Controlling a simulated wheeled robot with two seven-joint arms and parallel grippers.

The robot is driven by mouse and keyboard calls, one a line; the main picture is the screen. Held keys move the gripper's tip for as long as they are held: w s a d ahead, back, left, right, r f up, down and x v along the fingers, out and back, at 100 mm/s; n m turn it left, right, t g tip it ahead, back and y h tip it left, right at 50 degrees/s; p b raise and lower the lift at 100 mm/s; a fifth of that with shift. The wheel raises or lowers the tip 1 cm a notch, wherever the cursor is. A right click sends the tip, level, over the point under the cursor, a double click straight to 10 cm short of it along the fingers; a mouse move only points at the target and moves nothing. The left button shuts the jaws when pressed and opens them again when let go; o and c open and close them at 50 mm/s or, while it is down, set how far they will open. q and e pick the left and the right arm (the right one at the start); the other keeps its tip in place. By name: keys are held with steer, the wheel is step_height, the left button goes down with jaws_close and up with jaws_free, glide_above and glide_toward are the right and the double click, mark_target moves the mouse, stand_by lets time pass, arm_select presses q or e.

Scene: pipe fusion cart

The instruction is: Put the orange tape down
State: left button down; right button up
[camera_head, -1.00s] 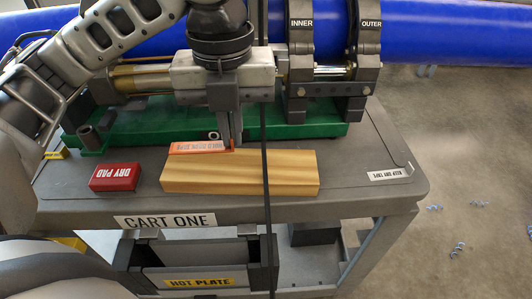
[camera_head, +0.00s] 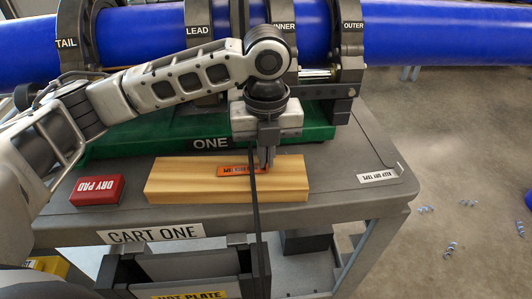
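The orange tape (camera_head: 232,170) is a flat orange strip with dark lettering. In the head view it appears over the back part of the pale wooden block (camera_head: 200,190) on the grey cart top. My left gripper (camera_head: 267,167) points down at the tape's right end, its narrow fingers close together and seemingly shut on that end. I cannot tell whether the tape touches the wood or hangs just above it. My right gripper is not in view.
A red dry pad (camera_head: 97,190) lies left of the block. Behind are the green base (camera_head: 130,143) of the pipe machine, its clamp rings and the blue pipe (camera_head: 430,35). A thin dark upright line crosses the block's front.

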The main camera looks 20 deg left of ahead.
arm_select(q)
steer(key=shift+f, duration=0.1)
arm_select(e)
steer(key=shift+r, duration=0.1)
arm_select(q)
steer(key=c, duration=1.7)
jaws_free()
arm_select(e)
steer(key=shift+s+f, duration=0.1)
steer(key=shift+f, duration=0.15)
arm_select(q)
step_height(320, 180, up, 12)
steer(key=shift+r+p, duration=0.2)
steer(key=shift+p, duration=0.65)
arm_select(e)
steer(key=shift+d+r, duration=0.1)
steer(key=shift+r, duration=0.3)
